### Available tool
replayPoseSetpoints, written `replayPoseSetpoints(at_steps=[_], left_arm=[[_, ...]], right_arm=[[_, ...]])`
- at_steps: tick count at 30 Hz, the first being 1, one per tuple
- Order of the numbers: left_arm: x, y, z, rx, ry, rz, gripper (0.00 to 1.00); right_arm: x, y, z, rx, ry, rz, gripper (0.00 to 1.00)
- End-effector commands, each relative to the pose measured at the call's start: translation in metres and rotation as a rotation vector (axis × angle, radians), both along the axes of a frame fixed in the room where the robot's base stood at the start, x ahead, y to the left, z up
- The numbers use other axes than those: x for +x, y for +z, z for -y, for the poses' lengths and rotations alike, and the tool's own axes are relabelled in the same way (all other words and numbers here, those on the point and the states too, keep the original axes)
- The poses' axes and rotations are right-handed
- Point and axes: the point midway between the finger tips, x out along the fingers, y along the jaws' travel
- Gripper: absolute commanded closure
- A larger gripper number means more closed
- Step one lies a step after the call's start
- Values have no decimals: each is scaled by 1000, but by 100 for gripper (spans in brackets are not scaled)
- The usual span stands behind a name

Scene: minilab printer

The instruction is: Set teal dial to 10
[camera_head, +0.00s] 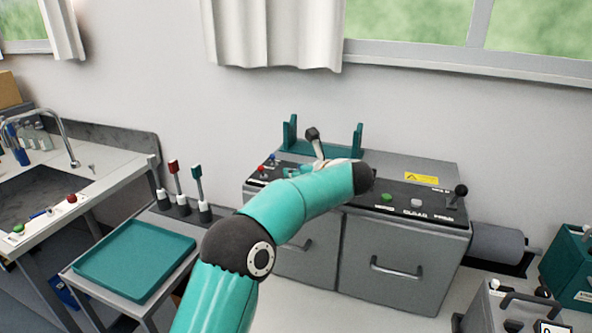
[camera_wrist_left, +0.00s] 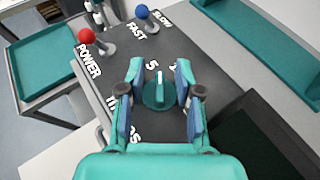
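The teal dial (camera_wrist_left: 153,101) sits on the dark panel of the grey printer (camera_head: 408,247). In the left wrist view its raised grip with a white mark points up the picture, between a "5" and a label partly hidden by a finger. My left gripper (camera_wrist_left: 159,72) is open, with one finger on each side of the dial; I cannot tell whether they touch it. In the head view the dial is not clearly visible, as my teal arm covers that part of the panel. My right gripper is not in view.
A red-knobbed POWER lever (camera_wrist_left: 88,38) and a blue-knobbed FAST/SLOW lever (camera_wrist_left: 143,14) stand beyond the fingers. A black-knobbed lever (camera_head: 461,190) and a green button (camera_head: 387,197) are at the panel's right. A teal tray (camera_head: 135,260) lies on the side table.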

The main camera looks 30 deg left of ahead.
Motion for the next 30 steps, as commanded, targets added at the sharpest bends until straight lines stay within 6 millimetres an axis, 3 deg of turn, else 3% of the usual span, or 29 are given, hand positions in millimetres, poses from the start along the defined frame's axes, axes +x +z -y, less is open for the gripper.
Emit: replayPoseSetpoints(at_steps=[3,9,14,30], left_arm=[[0,0,0,0,0,0,69],[0,0,0,0,0,0,100],[-1,0,-7,0,3,0,100],[0,0,1,0,-17,0,100]], right_arm=[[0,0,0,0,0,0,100],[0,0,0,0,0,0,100],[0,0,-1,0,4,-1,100],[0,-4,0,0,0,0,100]])
